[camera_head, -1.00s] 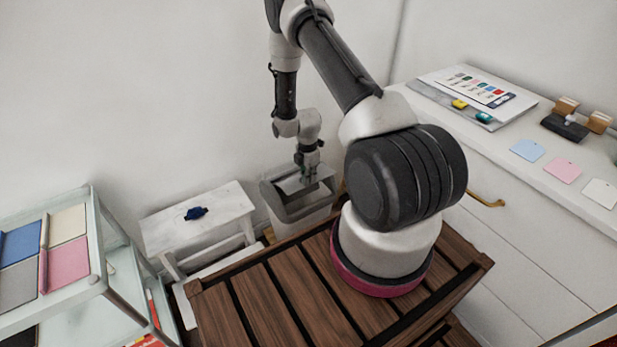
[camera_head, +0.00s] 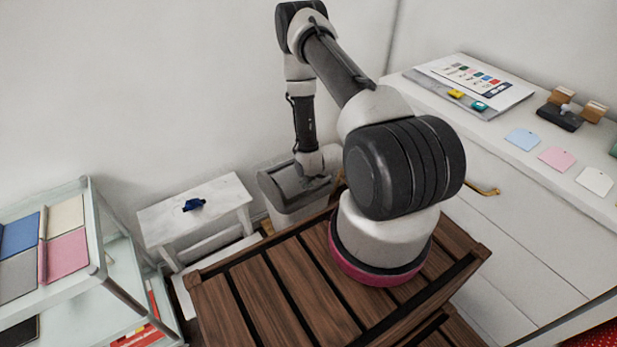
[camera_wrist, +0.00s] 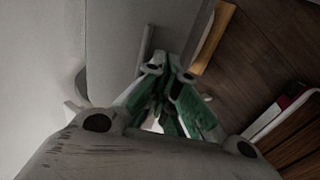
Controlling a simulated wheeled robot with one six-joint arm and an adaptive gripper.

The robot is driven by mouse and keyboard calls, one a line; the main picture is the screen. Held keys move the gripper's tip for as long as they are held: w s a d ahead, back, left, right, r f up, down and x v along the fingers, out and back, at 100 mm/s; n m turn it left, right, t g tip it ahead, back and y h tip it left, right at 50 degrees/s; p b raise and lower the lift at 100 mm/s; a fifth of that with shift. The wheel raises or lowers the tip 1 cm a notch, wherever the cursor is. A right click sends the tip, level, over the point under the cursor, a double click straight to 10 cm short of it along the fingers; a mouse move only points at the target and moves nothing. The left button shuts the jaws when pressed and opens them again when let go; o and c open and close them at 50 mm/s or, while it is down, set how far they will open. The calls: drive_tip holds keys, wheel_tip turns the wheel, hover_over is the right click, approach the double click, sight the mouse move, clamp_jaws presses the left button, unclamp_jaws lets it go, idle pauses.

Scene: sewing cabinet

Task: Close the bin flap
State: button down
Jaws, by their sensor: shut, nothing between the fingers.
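The grey bin (camera_head: 290,217) stands on the floor against the wall, behind the wooden top of my base. Its flap (camera_head: 283,182) shows as a darker grey panel at the bin's top, partly covered by my wrist; whether it lies fully flat I cannot tell. My gripper (camera_wrist: 172,72) is shut and empty, with green inner pads showing in the wrist view. In the head view it is mostly hidden behind my wrist, at the right part of the bin top. A grey surface, apparently the bin, fills the upper left-middle of the wrist view, close to the fingertips; contact is unclear.
A white stool (camera_head: 232,192) with a dark blue item (camera_head: 193,204) stands left of the bin. A glass-sided shelf (camera_head: 95,235) with coloured panels is at the left. A white cabinet (camera_head: 520,200) with cards and stamps on top stands at the right, close to my arm.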

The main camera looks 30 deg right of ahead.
sight(309, 198)
drive_tip(key=shift+t, duration=0.7)
drive_tip(key=shift+w+f, duration=0.15)
drive_tip(key=shift+f, duration=1.4)
drive_tip(key=shift+w+f, duration=0.15)
drive_tip(key=shift+f, duration=1.4)
